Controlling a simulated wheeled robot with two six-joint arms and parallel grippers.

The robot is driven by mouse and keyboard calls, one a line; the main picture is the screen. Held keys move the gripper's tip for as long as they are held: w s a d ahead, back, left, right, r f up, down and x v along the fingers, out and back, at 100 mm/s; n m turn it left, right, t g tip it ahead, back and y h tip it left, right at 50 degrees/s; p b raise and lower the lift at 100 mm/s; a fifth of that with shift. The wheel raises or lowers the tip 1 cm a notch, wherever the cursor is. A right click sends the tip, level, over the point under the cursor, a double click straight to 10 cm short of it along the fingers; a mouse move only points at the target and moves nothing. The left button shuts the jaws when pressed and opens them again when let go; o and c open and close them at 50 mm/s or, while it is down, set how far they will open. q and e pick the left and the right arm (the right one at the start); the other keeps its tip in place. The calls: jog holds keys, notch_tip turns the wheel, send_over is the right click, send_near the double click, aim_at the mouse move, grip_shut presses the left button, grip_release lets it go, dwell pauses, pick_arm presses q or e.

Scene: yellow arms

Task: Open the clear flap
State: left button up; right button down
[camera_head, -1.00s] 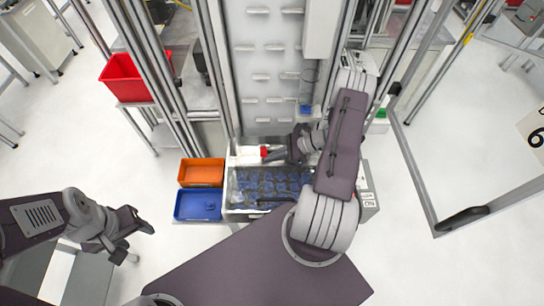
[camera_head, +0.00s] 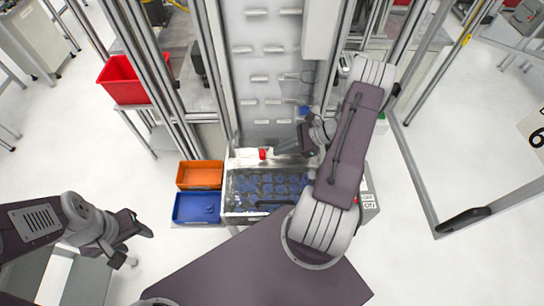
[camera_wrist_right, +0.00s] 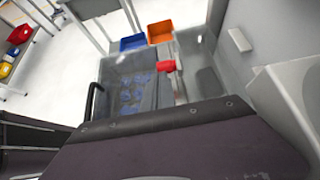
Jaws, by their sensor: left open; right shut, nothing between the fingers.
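The clear flap (camera_head: 245,183) lies over a bin of blue parts in the head view, and it appears down. Its black handle (camera_head: 275,203) is at the near edge, partly hidden by my right arm. In the right wrist view the flap (camera_wrist_right: 118,72) lies left of centre, with the handle (camera_wrist_right: 91,101) at its left. My right gripper (camera_head: 282,149) is shut and empty beyond the flap's far edge, right of a red knob (camera_head: 263,154); it is apart from the handle. My left gripper (camera_head: 143,230) is open and empty, far to the left of the bin.
An orange bin (camera_head: 200,174) and a blue bin (camera_head: 197,208) stand left of the flap. A grey wall panel (camera_head: 268,80) with several pegs rises behind it. A red crate (camera_head: 124,80) is further back left. The floor beyond my left gripper is open.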

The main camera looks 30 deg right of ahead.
jog(key=b+v, duration=0.1)
jog(key=v, duration=0.4)
jog(key=shift+a, duration=0.1)
